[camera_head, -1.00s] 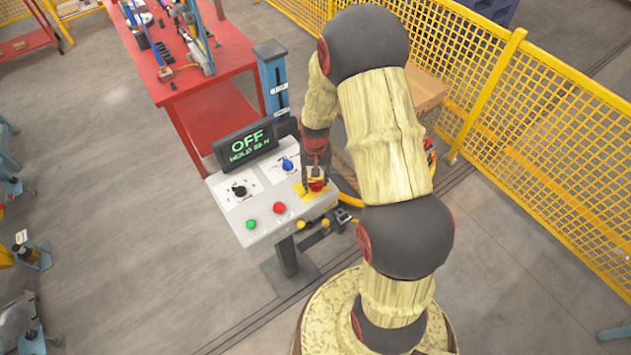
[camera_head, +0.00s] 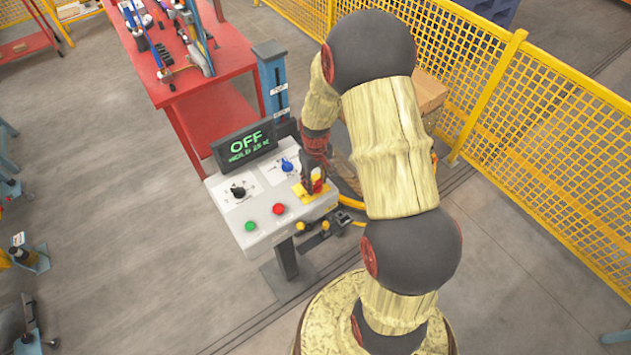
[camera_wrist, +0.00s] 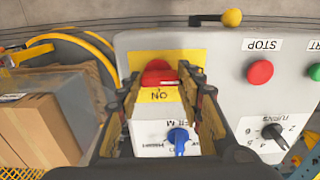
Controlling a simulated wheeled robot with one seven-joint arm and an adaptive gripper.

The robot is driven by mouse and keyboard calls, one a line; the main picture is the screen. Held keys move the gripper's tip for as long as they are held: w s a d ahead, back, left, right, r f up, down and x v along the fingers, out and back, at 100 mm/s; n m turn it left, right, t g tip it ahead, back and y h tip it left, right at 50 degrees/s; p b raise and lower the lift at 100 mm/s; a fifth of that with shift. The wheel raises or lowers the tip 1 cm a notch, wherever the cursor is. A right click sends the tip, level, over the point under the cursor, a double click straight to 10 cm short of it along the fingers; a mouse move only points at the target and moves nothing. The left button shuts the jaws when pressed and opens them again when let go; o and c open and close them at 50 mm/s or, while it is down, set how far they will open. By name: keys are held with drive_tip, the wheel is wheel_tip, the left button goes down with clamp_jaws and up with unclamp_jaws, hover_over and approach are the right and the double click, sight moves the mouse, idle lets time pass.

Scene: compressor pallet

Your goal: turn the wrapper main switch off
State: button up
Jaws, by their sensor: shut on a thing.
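The main switch is a red handle (camera_wrist: 158,73) on a yellow plate (camera_wrist: 165,57) at a corner of the grey control panel (camera_head: 257,232). In the wrist view an upside-down "ON" label shows beside the handle. My gripper (camera_head: 315,186) reaches down over the switch, with a red part of it showing in the head view. In the wrist view my gripper's fingers (camera_wrist: 160,84) are on both sides of the red handle, shut on it. The display (camera_head: 245,146) reads "OFF" in green, with a smaller line below starting "HOLD".
A black knob (camera_head: 238,193), a blue knob (camera_head: 287,164), a green button (camera_head: 250,225) and a red stop button (camera_head: 279,208) share the panel. A red bench (camera_head: 215,80) stands behind. Yellow fencing (camera_head: 560,150) is right; boxes (camera_wrist: 45,120) stand close by.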

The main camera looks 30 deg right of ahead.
sight(315, 183)
drive_tip(key=shift+w+r, duration=0.1)
drive_tip(key=o, duration=1.1)
drive_tip(key=shift+o, duration=0.3)
wheel_tip(315, 183, up, 12)
idle(0.5)
drive_tip(key=s+a+r+t+b, duration=0.2)
drive_tip(key=s+a+r+b, duration=0.1)
drive_tip(key=s+a+b, duration=0.4)
drive_tip(key=s+a+r+t+b, duration=0.3)
drive_tip(key=s+a+b, duration=0.5)
drive_tip(key=s, duration=0.4)
drive_tip(key=shift+s+r+m+t+b, duration=0.2)
drive_tip(key=shift+r+m+t+b, duration=0.1)
drive_tip(key=shift+b, duration=0.35)
